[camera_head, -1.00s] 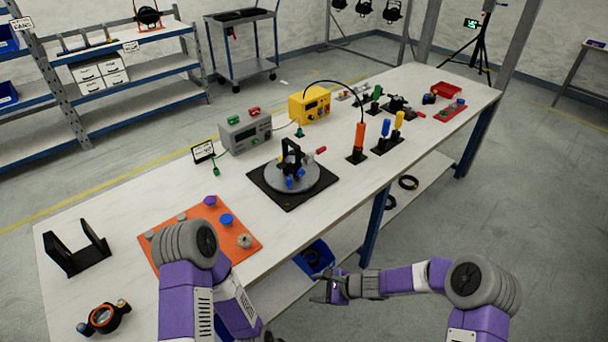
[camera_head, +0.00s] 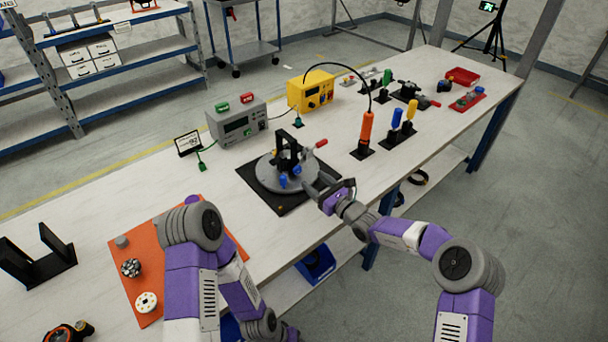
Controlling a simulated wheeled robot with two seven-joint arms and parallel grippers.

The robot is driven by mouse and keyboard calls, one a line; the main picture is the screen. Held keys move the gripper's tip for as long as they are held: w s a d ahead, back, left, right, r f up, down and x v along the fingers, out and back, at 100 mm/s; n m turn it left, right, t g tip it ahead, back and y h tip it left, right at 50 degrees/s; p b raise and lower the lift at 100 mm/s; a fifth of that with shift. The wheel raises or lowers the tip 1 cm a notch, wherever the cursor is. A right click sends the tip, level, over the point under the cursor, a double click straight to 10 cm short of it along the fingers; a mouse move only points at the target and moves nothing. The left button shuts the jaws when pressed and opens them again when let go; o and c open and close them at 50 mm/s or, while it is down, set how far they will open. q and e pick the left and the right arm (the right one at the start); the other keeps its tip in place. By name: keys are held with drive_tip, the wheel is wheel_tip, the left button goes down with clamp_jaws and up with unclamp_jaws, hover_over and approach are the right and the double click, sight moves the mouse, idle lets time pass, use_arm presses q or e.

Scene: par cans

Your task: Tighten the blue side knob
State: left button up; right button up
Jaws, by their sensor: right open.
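A round grey turntable (camera_head: 262,178) sits on a black base plate (camera_head: 247,174) near the middle of the bench. A black bracket (camera_head: 286,148) stands on it. Blue knobs show low on the bracket's near side, one at the front (camera_head: 283,181) and one a little to its right (camera_head: 297,170). I cannot tell which is the side knob. My right gripper (camera_head: 318,187) is open and empty, just right of the turntable at the plate's right edge, its fingers pointing toward the knobs. It appears apart from them. My left arm comes in at lower left; its gripper is out of view.
A red-tipped handle (camera_head: 321,143) sticks up behind the turntable. A grey power box (camera_head: 237,124), a yellow box (camera_head: 311,91) and an orange-handled tool (camera_head: 367,127) stand beyond. An orange mat (camera_head: 118,263) with knobs lies left, partly behind my left arm.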

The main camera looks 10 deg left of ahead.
sight(299, 171)
drive_tip(key=shift+w+f+b, duration=0.25)
drive_tip(key=shift+f+b, duration=0.05)
drive_tip(key=shift+f, duration=0.3)
drive_tip(key=shift+w+f+b, duration=0.25)
drive_tip(key=shift+f+b, duration=0.05)
drive_tip(key=shift+f, duration=0.3)
drive_tip(key=shift+b+x, duration=0.95)
drive_tip(key=shift+x, duration=2.8)
use_arm(q)
drive_tip(key=f, duration=0.2)
drive_tip(key=w+f, duration=0.1)
drive_tip(key=f, duration=0.1)
use_arm(e)
drive_tip(key=shift+r, duration=0.1)
drive_tip(key=shift+c, duration=0.4)
